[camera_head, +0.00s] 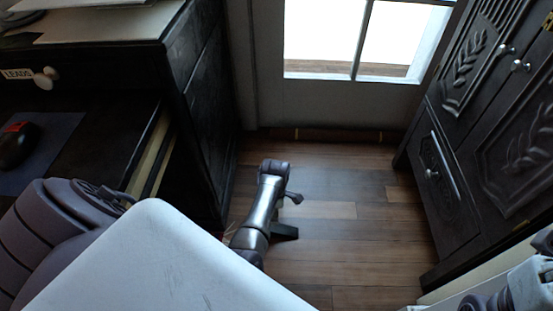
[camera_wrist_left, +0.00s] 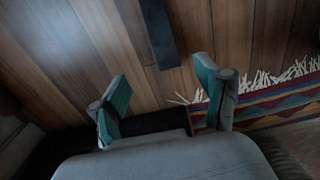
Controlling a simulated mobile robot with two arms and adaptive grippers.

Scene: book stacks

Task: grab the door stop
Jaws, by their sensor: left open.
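The door stop (camera_head: 285,231) looks like a small dark piece lying on the wooden floor, just right of my left arm in the head view. In the left wrist view a long dark, narrow piece (camera_wrist_left: 160,38), which seems to be the same door stop, lies on the floorboards. It is ahead of and between the fingers of my left gripper (camera_wrist_left: 161,72). The left gripper is open and empty, with the door stop beyond its fingertips. In the head view its fingers cannot be made out clearly. Only part of my right arm shows at the lower right; its gripper is out of view.
A dark desk (camera_head: 205,120) stands on the left with a mouse (camera_head: 16,146) on it. A carved dark cabinet (camera_head: 470,150) stands on the right, a glazed door (camera_head: 330,100) behind. A striped fringed rug (camera_wrist_left: 270,105) lies right of the gripper. Floor between desk and cabinet is mostly clear.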

